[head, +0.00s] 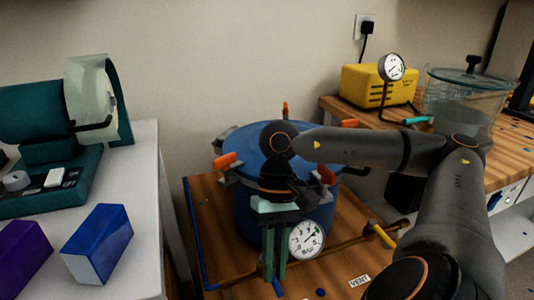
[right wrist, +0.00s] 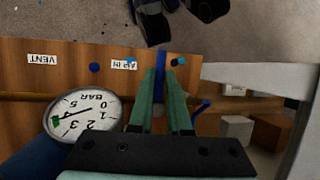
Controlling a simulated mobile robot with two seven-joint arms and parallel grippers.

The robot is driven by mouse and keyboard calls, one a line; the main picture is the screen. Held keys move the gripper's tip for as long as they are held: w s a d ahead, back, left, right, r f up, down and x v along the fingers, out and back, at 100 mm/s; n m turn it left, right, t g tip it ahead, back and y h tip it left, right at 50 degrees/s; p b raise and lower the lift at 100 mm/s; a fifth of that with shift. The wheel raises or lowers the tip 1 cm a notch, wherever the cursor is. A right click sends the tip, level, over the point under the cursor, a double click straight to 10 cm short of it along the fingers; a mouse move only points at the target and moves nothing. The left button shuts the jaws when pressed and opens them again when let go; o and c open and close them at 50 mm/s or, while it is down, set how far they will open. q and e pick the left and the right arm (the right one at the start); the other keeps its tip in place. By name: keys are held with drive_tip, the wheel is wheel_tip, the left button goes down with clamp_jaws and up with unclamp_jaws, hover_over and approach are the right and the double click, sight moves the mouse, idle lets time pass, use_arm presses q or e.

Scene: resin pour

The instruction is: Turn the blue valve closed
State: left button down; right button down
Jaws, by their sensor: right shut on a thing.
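The blue valve's handle (right wrist: 160,82) shows as a narrow blue strip between the green fingers of my right gripper (right wrist: 166,75) in the right wrist view. The fingers are shut on it. In the head view my right gripper (head: 275,276) points down in front of the blue pot, with a bit of the blue handle (head: 278,289) showing at the fingertips. The fingers hide most of the valve, so I cannot tell its exact angle. My left gripper is not in view.
The blue pot (head: 240,205) with orange clamps stands behind the gripper. A pressure gauge (head: 307,239) is right beside the fingers. A white bench (head: 146,190) stands left.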

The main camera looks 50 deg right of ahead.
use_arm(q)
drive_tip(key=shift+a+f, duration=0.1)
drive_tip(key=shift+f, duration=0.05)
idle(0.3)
use_arm(e)
drive_tip(key=c, duration=0.9)
unclamp_jaws()
drive_tip(key=shift+o, duration=0.2)
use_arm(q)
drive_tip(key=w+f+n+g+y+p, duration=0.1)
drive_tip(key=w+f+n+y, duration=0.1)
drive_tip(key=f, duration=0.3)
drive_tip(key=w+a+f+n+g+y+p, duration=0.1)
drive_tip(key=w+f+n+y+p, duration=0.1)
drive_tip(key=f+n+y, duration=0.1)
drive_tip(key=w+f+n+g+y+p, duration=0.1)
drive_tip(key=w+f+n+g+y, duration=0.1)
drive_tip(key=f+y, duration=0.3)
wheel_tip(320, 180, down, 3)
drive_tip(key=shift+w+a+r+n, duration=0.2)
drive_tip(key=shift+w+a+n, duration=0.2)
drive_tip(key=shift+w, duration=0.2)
use_arm(e)
drive_tip(key=v, duration=1.2)
drive_tip(key=shift+r, duration=0.25)
